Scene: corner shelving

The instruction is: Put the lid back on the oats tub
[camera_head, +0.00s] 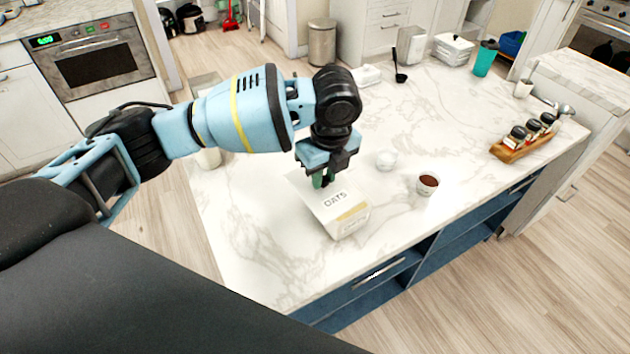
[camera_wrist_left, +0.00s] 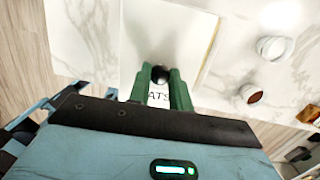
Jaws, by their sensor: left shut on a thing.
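The oats tub (camera_head: 349,217) is a white box with OATS in dark letters and a tan band, standing on the marble counter near its front edge. Part of its lettering also shows in the left wrist view (camera_wrist_left: 158,97). My left gripper (camera_head: 322,180) is over the tub, pointing down. In the left wrist view its green fingers (camera_wrist_left: 160,82) are closed on a dark round knob of the pale lid (camera_wrist_left: 170,35). I cannot tell whether the lid touches the tub's rim. My right gripper is not in view.
A small white bowl (camera_head: 386,160) and a white cup with brown contents (camera_head: 428,184) stand right of the tub. A wooden rack of spice jars (camera_head: 523,146) is farther right. A black ladle (camera_head: 400,76) and a teal cup (camera_head: 485,60) are at the back.

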